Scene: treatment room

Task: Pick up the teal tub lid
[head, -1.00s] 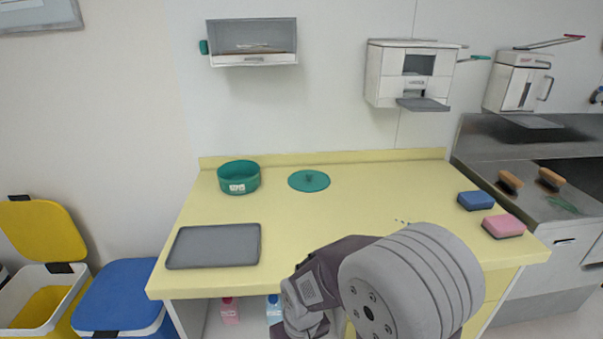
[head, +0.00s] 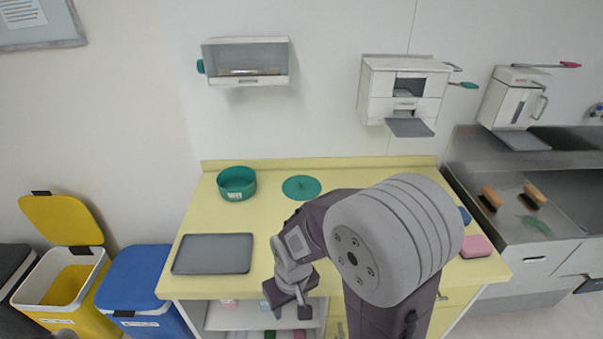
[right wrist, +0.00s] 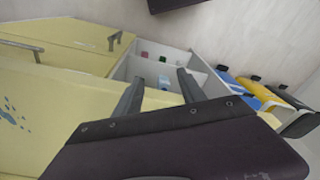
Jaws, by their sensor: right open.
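The teal tub lid (head: 301,187) lies flat on the yellow counter (head: 385,172), near its back edge, with a small knob on top. The open teal tub (head: 237,184) with a white label stands to its left. My right gripper (head: 288,308) hangs low at the counter's front edge, well in front of the lid and apart from it. In the right wrist view the right gripper (right wrist: 160,88) is open and empty, with cabinet fronts and an open shelf beyond its fingers. My left gripper does not show.
A grey tray (head: 212,254) lies at the counter's front left. A pink sponge (head: 475,246) and a partly hidden blue one (head: 465,215) are at the right. Yellow (head: 62,220) and blue (head: 140,280) bins stand left. Wall dispensers hang above. The counter around the lid is clear.

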